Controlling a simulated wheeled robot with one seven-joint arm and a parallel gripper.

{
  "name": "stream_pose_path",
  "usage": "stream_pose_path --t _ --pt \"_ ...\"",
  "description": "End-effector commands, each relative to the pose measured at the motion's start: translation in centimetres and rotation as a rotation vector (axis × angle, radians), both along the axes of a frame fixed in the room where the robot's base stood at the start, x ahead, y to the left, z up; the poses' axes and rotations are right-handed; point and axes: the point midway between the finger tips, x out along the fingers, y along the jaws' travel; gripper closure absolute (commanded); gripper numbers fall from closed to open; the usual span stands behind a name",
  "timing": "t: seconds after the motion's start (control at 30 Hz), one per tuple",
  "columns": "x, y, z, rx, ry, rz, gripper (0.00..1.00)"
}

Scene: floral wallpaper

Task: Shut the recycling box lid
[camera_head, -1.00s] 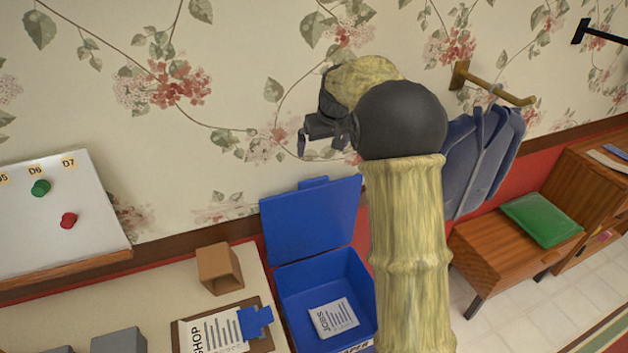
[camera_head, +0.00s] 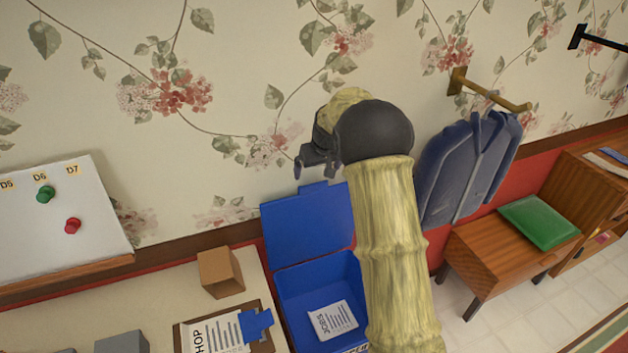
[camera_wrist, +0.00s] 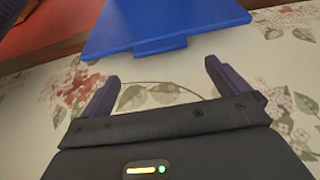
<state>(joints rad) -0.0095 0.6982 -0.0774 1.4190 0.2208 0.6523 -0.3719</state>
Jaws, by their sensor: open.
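The blue recycling box (camera_head: 296,298) stands at the bottom middle of the head view, with a paper marked JOBS (camera_head: 333,319) inside. Its blue lid (camera_head: 303,228) is open and tilted up toward the wall, with a small tab on its top edge. The lid also shows in the wrist view (camera_wrist: 165,22), its tab pointing toward my gripper. My gripper (camera_head: 302,170) is above the lid's tab in the head view. In the wrist view its two dark fingers (camera_wrist: 157,80) are spread and empty, apart from the lid. My arm hides the box's right side.
A board with pins (camera_head: 60,225) leans at the left. A blue jacket (camera_head: 462,170) hangs at the right, above a wooden bench (camera_head: 478,258).

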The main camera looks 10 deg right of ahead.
Motion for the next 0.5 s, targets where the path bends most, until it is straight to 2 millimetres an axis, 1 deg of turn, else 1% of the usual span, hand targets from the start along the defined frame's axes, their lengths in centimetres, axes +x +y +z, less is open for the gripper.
stream_pose_path --t 0.1,0.3,0.5 --pt "0.8 0.2 -1.9 0.000 0.003 0.000 0.00" --pt "2.0 0.3 -5.0 0.000 0.003 -0.001 0.00" --pt "3.0 0.4 -7.2 0.001 0.000 -0.002 0.00"
